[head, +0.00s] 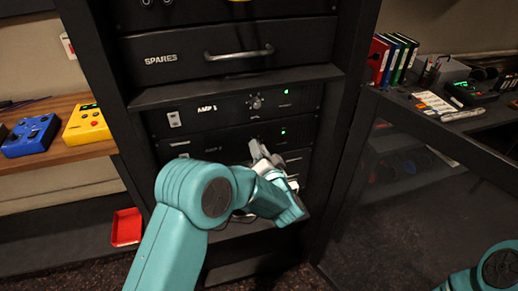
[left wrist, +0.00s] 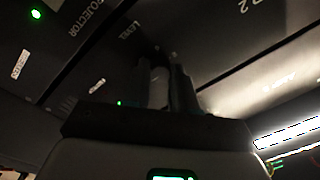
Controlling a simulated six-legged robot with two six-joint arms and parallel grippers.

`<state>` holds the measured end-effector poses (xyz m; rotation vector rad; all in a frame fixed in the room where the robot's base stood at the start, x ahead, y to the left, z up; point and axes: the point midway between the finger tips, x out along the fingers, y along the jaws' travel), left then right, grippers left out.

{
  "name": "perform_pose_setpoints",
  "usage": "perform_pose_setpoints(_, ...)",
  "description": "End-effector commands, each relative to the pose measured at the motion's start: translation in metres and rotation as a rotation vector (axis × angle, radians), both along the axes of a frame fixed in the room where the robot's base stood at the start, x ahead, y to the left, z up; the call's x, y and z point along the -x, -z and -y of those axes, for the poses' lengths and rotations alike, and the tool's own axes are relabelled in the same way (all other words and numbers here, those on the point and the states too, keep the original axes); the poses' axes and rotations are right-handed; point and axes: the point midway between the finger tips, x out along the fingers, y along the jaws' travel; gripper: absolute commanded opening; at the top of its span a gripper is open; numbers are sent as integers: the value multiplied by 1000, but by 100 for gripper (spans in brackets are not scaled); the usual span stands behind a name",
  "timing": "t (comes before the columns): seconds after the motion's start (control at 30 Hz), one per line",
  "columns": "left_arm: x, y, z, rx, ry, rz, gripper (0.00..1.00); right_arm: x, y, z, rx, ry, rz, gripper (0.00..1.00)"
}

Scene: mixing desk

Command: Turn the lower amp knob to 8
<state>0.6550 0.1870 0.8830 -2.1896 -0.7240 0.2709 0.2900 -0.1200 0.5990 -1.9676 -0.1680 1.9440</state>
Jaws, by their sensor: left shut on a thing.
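The lower amp (head: 225,137) is a black rack panel with a green light, below the amp marked AMP 1 (head: 225,107). My left gripper (head: 260,153) is at the right part of the lower amp's front. In the left wrist view my left gripper (left wrist: 166,88) has its dark fingers closed around a greyish knob (left wrist: 160,76), below the word LEVEL. The fingers and arm cover most of the knob, so its pointer and scale cannot be read. My right gripper is out of view; only part of my right arm shows at the lower right.
The upper amp's knob (head: 255,102) is just above my left gripper. A SPARES drawer (head: 230,52) with a handle is higher up. The rack's right post (head: 345,110) is close by. A desk with binders (head: 390,58) is at right; blue and yellow pedals (head: 86,124) sit on a left shelf.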

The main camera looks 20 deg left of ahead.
Motion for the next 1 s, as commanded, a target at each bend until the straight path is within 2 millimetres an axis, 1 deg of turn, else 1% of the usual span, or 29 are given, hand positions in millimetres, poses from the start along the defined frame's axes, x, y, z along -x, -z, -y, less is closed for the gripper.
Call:
perform_pose_setpoints(0.33,0,-1,0,-2,1,3,0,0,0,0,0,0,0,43)
perform_pose_setpoints(0.37,0,-1,0,-2,1,3,30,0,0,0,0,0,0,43)
perform_pose_setpoints(0.4,0,-1,0,-2,1,3,42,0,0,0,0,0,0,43)
perform_pose_setpoints(0.43,0,-1,0,-2,1,3,52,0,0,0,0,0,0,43)
perform_pose_setpoints(0.77,1,0,2,-2,1,0,52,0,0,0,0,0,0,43)
perform_pose_setpoints(0.87,10,0,8,-1,2,0,52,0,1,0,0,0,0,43)
perform_pose_setpoints(1.0,34,2,26,-2,6,-1,52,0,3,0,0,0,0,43)
